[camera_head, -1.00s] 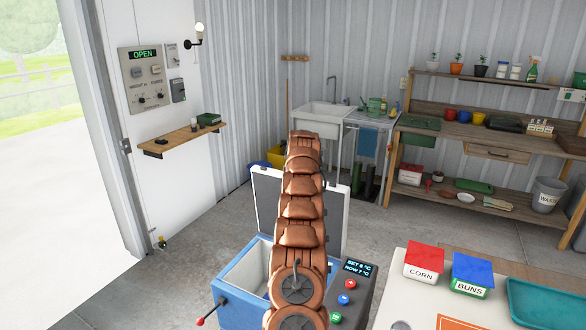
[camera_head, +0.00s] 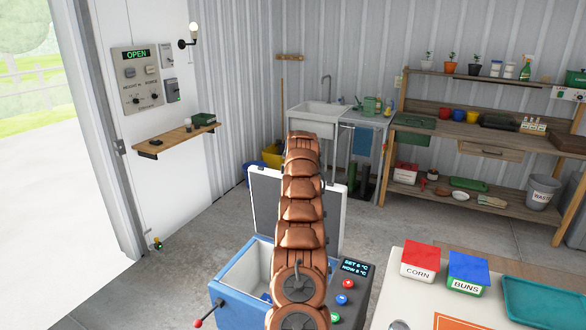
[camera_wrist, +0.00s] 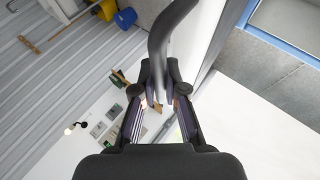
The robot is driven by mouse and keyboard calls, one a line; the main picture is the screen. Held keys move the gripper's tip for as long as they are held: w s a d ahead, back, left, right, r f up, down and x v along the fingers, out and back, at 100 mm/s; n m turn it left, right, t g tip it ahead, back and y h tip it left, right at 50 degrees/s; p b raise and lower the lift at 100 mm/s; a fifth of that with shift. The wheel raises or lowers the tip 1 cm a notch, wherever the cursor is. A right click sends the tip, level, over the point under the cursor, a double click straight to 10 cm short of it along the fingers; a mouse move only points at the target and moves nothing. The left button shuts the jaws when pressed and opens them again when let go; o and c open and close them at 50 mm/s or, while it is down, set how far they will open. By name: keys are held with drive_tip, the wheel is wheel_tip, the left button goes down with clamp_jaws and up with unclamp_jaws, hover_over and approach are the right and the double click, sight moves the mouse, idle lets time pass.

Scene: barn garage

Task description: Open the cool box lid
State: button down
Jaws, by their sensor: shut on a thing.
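The blue cool box (camera_head: 232,306) stands low in the middle of the head view, its pale inside showing. Its lid (camera_head: 335,208), grey inside with a white rim, stands raised at the back edge. My arm crosses in front of the box and lid, hiding part of both, and my gripper is out of sight in that view. In the wrist view my gripper (camera_wrist: 160,90) is shut on a dark curved handle (camera_wrist: 168,30) beside the lid's white edge (camera_wrist: 207,45). The box's blue rim (camera_wrist: 285,45) shows at upper right.
A control panel (camera_head: 355,268) with a display and buttons is on the box's right. A white-topped table (camera_head: 408,275) with corn and buns boxes stands at right. A wall shelf (camera_head: 172,138) is at left. A sink (camera_head: 318,115) and workbench (camera_head: 470,135) line the back. Floor behind the box is clear.

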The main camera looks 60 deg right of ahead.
drive_tip(key=c, duration=1.2)
unclamp_jaws()
drive_tip(key=shift+d+f, duration=0.1)
